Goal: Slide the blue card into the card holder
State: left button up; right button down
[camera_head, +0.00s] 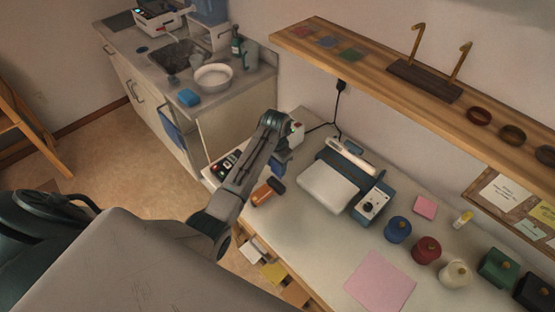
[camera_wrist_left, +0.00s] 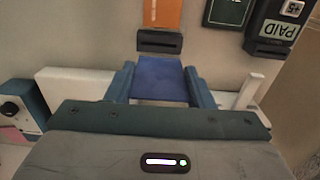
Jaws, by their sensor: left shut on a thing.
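My left gripper (camera_head: 287,151) is shut on the blue card (camera_wrist_left: 160,78). The wrist view shows the card flat between the two blue fingers. In the head view the card (camera_head: 280,166) shows as a small dark blue patch below the gripper. An orange thing with a dark slotted end, seemingly the card holder (camera_wrist_left: 160,18), lies just beyond the card; it also shows in the head view (camera_head: 261,194). The card's far edge is close to the dark end and roughly in line with it. I cannot tell whether they touch. My right gripper is not in view.
A dark green thing (camera_wrist_left: 228,12) and a black one labelled PAID (camera_wrist_left: 273,30) lie beside the orange one. A white and blue machine (camera_head: 335,184) stands to the right on the desk. Several round pots, including a blue one (camera_head: 398,229), stand farther right.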

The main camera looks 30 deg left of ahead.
aim_at(276, 173)
pick_arm(q)
jog(key=shift+a+f, duration=0.2)
jog(key=shift+f, duration=0.75)
jog(key=shift+d+f, duration=0.1)
jog(key=shift+f, duration=0.2)
jog(key=shift+d+f, duration=0.25)
jog(key=shift+f, duration=0.55)
jog(key=shift+a+f, duration=0.1)
jog(key=shift+a, duration=0.05)
jog(key=shift+f, duration=0.1)
